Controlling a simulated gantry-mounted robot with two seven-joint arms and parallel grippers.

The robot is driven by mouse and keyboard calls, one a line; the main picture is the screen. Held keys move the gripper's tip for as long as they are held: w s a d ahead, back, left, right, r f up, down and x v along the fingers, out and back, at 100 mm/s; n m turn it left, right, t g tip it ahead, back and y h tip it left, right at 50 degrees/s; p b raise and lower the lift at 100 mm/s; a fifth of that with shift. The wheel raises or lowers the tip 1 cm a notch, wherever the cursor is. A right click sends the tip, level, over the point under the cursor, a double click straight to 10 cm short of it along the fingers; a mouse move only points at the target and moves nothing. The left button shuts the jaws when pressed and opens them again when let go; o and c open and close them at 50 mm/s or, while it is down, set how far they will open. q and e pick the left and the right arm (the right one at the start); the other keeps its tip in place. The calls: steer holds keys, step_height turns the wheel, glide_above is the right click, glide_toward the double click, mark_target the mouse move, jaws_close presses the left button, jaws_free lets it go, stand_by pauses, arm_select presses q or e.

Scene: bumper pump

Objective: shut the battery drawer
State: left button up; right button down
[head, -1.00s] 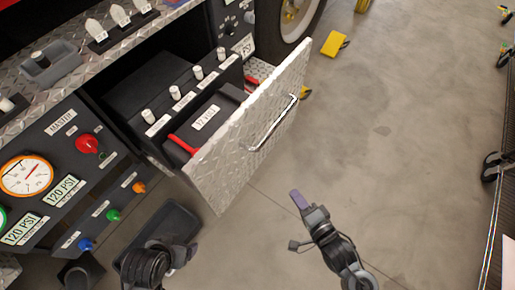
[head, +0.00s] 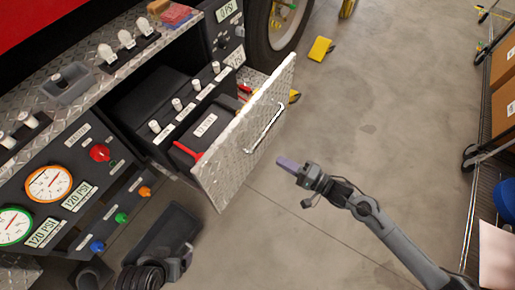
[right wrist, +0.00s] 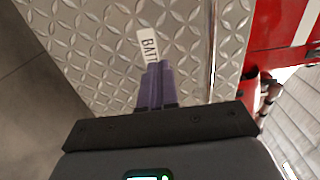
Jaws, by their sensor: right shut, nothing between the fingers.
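The battery drawer (head: 228,163) stands pulled out of the truck's panel, with its diamond-plate front facing right and a bar handle (head: 265,128) on it. A black battery box (head: 206,124) with a red strap sits inside. My right gripper (head: 283,162) is shut and empty, just right of the drawer front and below the handle. In the right wrist view its purple fingers (right wrist: 157,75) point at the drawer front (right wrist: 105,55), partly over a label (right wrist: 149,45); I cannot tell if they touch. My left gripper (head: 185,262) is low, below the drawer; its fingers are unclear.
Gauges (head: 48,183) and coloured knobs line the panel at left. A dark tray (head: 168,235) is below the drawer. A wheel (head: 275,22) and yellow chock (head: 320,48) are behind it. A cart with boxes (head: 503,60) stands at right. Floor between is clear.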

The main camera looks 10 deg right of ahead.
mark_target(250, 143)
steer(key=b+x, duration=0.4)
steer(key=x, duration=0.5)
steer(key=shift+w+a, duration=0.15)
steer(key=shift+a, duration=0.05)
steer(key=shift+w+a, duration=0.3)
steer(key=shift+w, duration=0.05)
steer(key=shift+r, duration=0.1)
